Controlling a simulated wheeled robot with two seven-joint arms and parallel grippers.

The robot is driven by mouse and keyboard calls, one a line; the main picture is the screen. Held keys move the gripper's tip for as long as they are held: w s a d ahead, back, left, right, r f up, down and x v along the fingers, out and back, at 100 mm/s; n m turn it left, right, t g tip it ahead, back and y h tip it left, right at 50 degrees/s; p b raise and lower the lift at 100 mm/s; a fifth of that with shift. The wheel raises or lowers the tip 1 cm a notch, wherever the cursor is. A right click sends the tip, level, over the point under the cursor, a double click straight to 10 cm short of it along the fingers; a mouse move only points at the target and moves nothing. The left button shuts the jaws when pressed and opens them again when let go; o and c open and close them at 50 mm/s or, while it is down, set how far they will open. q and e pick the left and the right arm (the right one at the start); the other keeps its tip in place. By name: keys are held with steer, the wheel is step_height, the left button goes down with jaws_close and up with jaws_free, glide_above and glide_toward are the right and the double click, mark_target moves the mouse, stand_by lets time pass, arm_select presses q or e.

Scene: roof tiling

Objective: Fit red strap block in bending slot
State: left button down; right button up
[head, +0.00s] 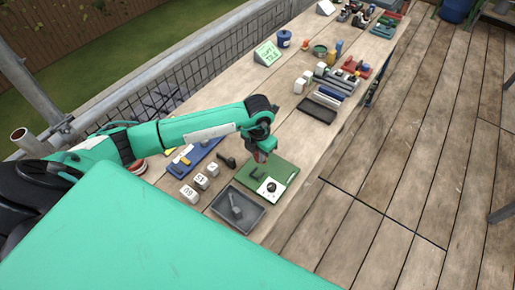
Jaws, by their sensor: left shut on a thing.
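My left gripper (261,158) reaches in from the left and points down over the far left part of a green board (284,176). It is shut on a small red piece that shows only in part between the fingers; it looks like the red strap block. On the board lie a white plate with a round black part (271,189) and a small dark angled piece (257,174), both nearer than the gripper. I cannot tell which part is the bending slot. My right gripper is not in view.
A dark grey tray (257,219) with a tool stands in front of the board. Several white marked cubes (201,181) and a blue tray (180,172) lie to the left. More tools and blocks crowd the bench's far end. Bare wood shows right of the arm.

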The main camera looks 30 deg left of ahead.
mark_target(257, 158)
arm_select(q)
steer(key=shift+a+f+n, duration=0.1)
steer(key=shift+a+n, duration=0.05)
steer(key=shift+n, duration=0.55)
steer(key=shift+f+b, duration=0.8)
steer(key=shift+f, duration=0.65)
steer(key=shift+f+b, duration=0.75)
steer(key=shift+f, duration=0.6)
steer(key=shift+f+b, duration=0.95)
steer(key=shift+f, duration=0.15)
steer(key=shift+f+b, duration=0.3)
steer(key=shift+b, duration=0.2)
steer(key=shift+f+b, duration=0.2)
steer(key=shift+b, duration=0.1)
